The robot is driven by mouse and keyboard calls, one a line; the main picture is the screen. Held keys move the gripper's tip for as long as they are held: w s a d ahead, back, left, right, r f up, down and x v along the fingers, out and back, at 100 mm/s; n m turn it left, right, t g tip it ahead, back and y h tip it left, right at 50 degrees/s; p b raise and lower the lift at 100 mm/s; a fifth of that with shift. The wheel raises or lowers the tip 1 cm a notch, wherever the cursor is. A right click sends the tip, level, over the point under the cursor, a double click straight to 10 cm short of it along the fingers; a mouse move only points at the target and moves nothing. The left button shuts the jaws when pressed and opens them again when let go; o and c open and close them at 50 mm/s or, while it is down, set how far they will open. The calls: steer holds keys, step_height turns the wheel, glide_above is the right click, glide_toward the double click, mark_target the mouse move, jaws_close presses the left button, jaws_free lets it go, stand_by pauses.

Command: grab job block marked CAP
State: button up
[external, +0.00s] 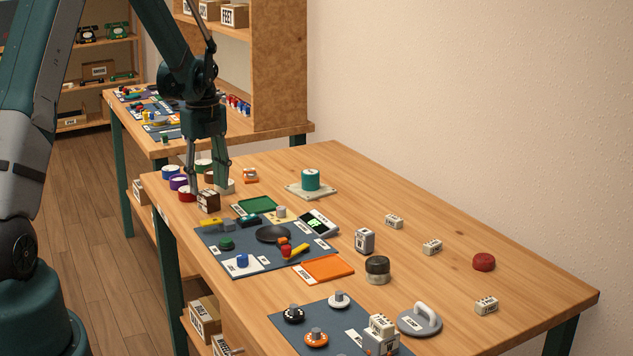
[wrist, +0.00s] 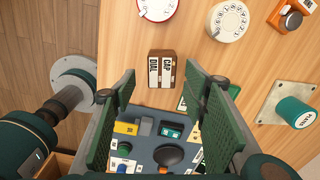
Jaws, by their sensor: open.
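The brown block marked CAP (wrist: 168,70) stands right beside a brown piece marked DIAL (wrist: 153,70), and the two look like a pair touching. I cannot tell if they are joined. In the external view the brown pair (external: 208,202) is near the table's far left end, below my gripper (external: 209,188). My gripper (wrist: 160,86) is open and empty, with one green finger on each side of the pair in the wrist view. The fingers look apart from it; their exact height above it is hard to tell.
A red-rimmed dial (wrist: 157,6) and a white dial (wrist: 228,20) lie beyond the pair. A teal cylinder (external: 311,180) stands on a pale plate. A dark mat (external: 215,246) with several small parts lies nearby.

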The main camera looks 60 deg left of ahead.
mark_target(209, 193)
steer(key=shift+f, duration=0.1)
steer(key=shift+w+f+b, duration=0.15)
steer(key=shift+f+b, duration=0.25)
steer(key=shift+f, duration=2.1)
steer(key=c, duration=1)
